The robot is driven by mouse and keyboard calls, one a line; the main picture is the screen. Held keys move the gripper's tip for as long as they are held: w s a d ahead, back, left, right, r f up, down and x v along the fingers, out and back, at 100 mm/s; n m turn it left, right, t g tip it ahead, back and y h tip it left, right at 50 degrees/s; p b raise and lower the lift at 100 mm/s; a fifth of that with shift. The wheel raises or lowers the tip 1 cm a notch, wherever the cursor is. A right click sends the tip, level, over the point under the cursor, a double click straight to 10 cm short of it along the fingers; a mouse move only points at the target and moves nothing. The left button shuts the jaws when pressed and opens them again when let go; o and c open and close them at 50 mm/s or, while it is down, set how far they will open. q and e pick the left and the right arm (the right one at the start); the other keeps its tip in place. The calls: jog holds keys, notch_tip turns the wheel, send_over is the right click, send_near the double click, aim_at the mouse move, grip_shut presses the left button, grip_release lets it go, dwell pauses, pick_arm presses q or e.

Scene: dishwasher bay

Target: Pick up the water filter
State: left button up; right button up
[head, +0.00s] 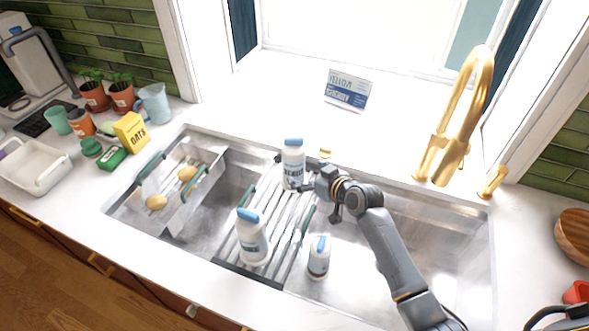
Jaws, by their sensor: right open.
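No label in the head view reads clearly as a water filter, so I cannot tell for certain which thing it is. Three white bottles with blue caps are at the sink: a rear bottle (293,166) and a front bottle (252,243) on the rack, and a smaller bottle (319,262) to the right. My right gripper (318,195) is open, just right of the rear bottle; whether it touches the bottle is unclear. All three bottles look roughly upright. My left gripper is out of view.
The slatted rack (228,247) spans the steel sink (455,225). A basket (176,216) with yellow round items sits at the sink's left. A gold faucet (468,110) rises behind at right. A lettered card (347,90) stands at the window. The left counter is crowded.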

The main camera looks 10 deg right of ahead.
aim_at(300, 170)
jog(key=b+x, duration=0.1)
jog(key=x, duration=0.2)
jog(key=shift+f, duration=0.2)
jog(key=shift+w+a+f+b, duration=0.1)
jog(key=shift+w+f+b, duration=0.25)
jog(key=shift+w+b, duration=0.45)
jog(key=b+x, duration=0.3)
jog(key=shift+f, duration=0.15)
jog(key=shift+w+a+f+b, duration=0.1)
jog(key=shift+w+a+b, duration=0.05)
jog(key=shift+w+b, duration=0.3)
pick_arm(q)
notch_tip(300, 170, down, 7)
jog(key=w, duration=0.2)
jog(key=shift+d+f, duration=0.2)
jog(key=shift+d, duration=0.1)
pick_arm(e)
jog(key=shift+s, duration=0.1)
